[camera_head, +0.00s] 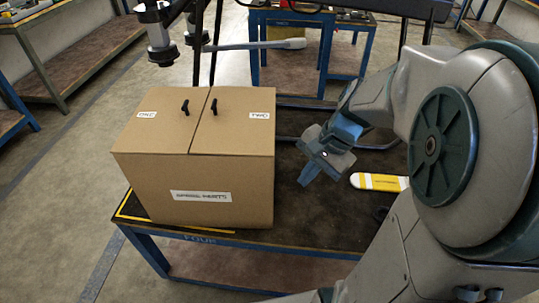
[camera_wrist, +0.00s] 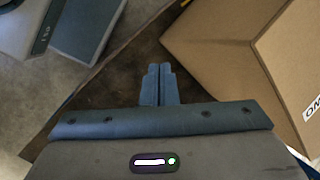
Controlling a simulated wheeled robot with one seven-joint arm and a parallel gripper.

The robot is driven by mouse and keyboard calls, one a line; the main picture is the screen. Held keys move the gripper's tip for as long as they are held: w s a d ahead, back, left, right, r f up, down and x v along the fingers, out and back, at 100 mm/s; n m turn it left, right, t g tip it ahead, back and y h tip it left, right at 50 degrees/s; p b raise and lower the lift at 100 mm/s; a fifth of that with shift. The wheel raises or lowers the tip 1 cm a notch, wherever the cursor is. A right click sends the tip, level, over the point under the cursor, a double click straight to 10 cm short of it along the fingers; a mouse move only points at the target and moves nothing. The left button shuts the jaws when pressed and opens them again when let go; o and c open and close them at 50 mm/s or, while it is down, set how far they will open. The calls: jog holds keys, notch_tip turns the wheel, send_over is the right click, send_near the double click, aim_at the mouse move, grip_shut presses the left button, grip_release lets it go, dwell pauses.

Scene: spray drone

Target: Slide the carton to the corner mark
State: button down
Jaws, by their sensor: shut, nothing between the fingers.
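The brown carton (camera_head: 218,172) stands upright at the left front of the dark-topped table (camera_head: 305,228). Two black handles are on its lid, and it carries white labels. The yellow corner mark (camera_head: 190,228) shows as thin lines along the table's front left corner, beside and in front of the carton's base; the carton hides the rest. My gripper (camera_head: 307,176) is to the right of the carton, pointing down, apart from it. In the wrist view its fingers (camera_wrist: 158,85) are together and empty, with the carton (camera_wrist: 225,50) to their right.
A yellow-and-white flat object (camera_head: 380,182) lies on the table to the right of my gripper. A drone part with a grey motor (camera_head: 160,40) hangs behind the carton. A blue-framed bench (camera_head: 290,20) stands farther back. Open floor (camera_head: 60,190) lies left of the table.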

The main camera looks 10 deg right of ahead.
jog(key=w+d+f+m+t+y+b, duration=0.1)
jog(key=w+d+f+m+b, duration=0.25)
jog(key=f, duration=0.25)
jog(key=w+d+f+m+t+y+b, duration=0.1)
jog(key=w+d+f+m+y+b, duration=0.1)
jog(key=f+m+b, duration=0.3)
jog(key=w+d+f+m+y+b, duration=0.1)
jog(key=w+d+f+m+b, duration=0.15)
jog(key=f, duration=0.45)
jog(key=shift+m, duration=0.3)
jog(key=x, duration=0.3)
jog(key=b+x, duration=0.1)
jog(key=x, duration=0.2)
jog(key=w+x, duration=0.1)
jog(key=x, duration=0.3)
jog(key=shift+d+b, duration=0.1)
jog(key=shift+b, duration=0.25)
jog(key=a, duration=0.1)
jog(key=w+a, duration=0.1)
jog(key=a, duration=0.1)
jog(key=shift+r, duration=0.15)
jog(key=shift+w+a, duration=0.15)
jog(key=shift+a, duration=0.15)
